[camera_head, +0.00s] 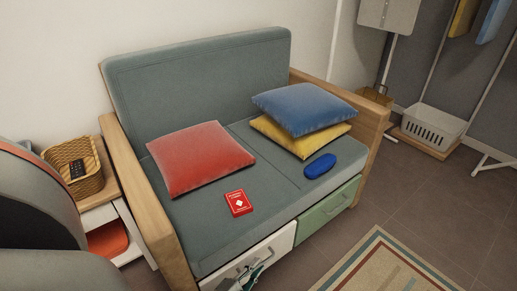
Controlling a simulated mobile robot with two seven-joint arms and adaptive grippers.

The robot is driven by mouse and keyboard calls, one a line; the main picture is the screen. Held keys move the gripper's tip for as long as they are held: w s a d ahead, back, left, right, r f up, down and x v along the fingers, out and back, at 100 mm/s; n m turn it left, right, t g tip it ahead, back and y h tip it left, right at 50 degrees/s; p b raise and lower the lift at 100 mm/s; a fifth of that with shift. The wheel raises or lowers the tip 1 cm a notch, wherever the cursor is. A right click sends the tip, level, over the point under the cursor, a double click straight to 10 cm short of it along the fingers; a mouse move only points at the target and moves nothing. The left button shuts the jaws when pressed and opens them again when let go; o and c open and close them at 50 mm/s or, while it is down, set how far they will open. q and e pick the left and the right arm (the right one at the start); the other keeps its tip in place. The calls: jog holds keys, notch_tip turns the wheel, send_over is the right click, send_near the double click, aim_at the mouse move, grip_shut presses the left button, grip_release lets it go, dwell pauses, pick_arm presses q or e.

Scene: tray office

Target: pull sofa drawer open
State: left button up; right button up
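The grey-green sofa (195,82) with wooden arms stands against the wall. Its front base holds two drawers side by side: a white drawer (279,243) on the left and a green drawer (318,217) on the right. The green drawer has a bar handle and looks closed. My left gripper (247,276) is at the bottom edge of the picture, in front of the white drawer and close to its handle area. It is small and partly cut off, so contact and finger opening are unclear. My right gripper is not in view.
On the seat lie a red cushion (199,158), a red card box (239,203), a blue case (319,166), and blue (303,106) and yellow (290,136) cushions. A side table (99,216) with a basket (77,163) stands left. A striped rug (385,265) lies on open floor right.

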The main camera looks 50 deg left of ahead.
pick_arm(q)
jog(key=shift+w, duration=0.25)
grip_shut()
